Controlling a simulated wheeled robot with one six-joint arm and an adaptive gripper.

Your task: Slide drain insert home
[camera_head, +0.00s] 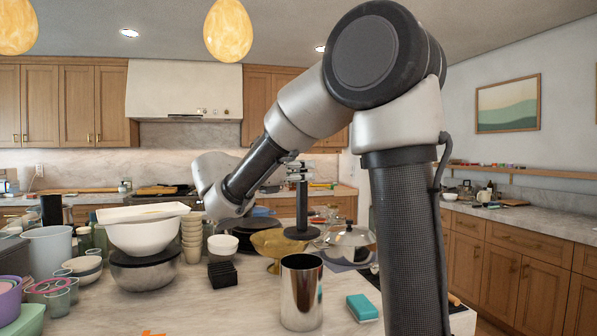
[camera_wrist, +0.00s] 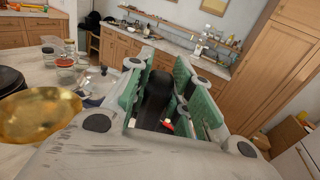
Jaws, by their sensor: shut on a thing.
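My gripper (camera_head: 299,170) is shut on the upright post of a black drain insert (camera_head: 302,205), which has a wide flat disc at its bottom. The insert hangs upright, its disc in the picture just above the rim of a shiny steel cylinder (camera_head: 302,295) with an open top. A gap shows between disc and rim; the depth between them I cannot tell. In the wrist view, the green-padded fingers (camera_wrist: 167,88) stand either side of the dark post (camera_wrist: 158,95). The steel cylinder is not visible there.
A teal sponge (camera_head: 362,308) lies right of the cylinder. Black coasters (camera_head: 222,274), stacked cups (camera_head: 192,240) and a white bowl (camera_head: 146,236) crowd the left. Counter in front of the coasters is fairly clear.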

